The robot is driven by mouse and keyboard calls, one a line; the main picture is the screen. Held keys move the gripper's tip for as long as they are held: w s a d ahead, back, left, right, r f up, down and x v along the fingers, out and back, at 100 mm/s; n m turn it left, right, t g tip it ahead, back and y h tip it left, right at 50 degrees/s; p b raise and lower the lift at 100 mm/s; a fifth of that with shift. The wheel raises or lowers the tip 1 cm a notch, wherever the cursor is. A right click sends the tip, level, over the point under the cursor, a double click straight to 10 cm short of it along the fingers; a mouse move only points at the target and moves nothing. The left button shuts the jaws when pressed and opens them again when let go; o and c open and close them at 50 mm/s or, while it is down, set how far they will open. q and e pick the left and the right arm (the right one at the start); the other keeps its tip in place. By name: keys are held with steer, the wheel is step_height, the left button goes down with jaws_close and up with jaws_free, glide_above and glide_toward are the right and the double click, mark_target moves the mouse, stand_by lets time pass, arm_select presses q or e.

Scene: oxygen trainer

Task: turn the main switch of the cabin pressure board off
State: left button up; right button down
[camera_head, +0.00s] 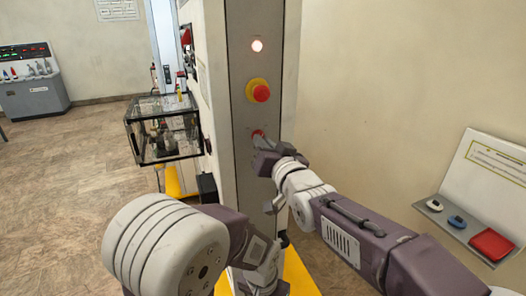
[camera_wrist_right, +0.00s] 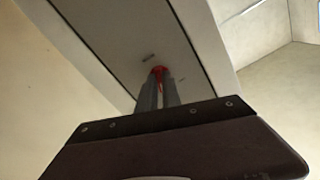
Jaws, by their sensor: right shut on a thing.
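The cabin pressure board is a tall grey panel (camera_head: 240,70) on a column in the middle of the head view. Its small red main switch (camera_head: 257,133) sits low on the panel, partly hidden by my right gripper (camera_head: 262,143). In the right wrist view, the red switch (camera_wrist_right: 158,70) shows between the fingertips of my right gripper (camera_wrist_right: 158,84), which is shut on it. Which way the switch is turned cannot be made out. A lamp (camera_head: 257,45) at the top of the panel glows. My left arm is in the foreground, but its fingers cannot be made out.
A red mushroom button on a yellow base (camera_head: 260,92) sits just above the switch. A glass case (camera_head: 163,129) juts out left of the column. A shelf with small items (camera_head: 465,225) is on the right wall. Open floor lies at the left.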

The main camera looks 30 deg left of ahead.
steer(key=shift+n+b, duration=3.5)
steer(key=shift+n, duration=3.2)
steer(key=c, duration=1.5)
jaws_free()
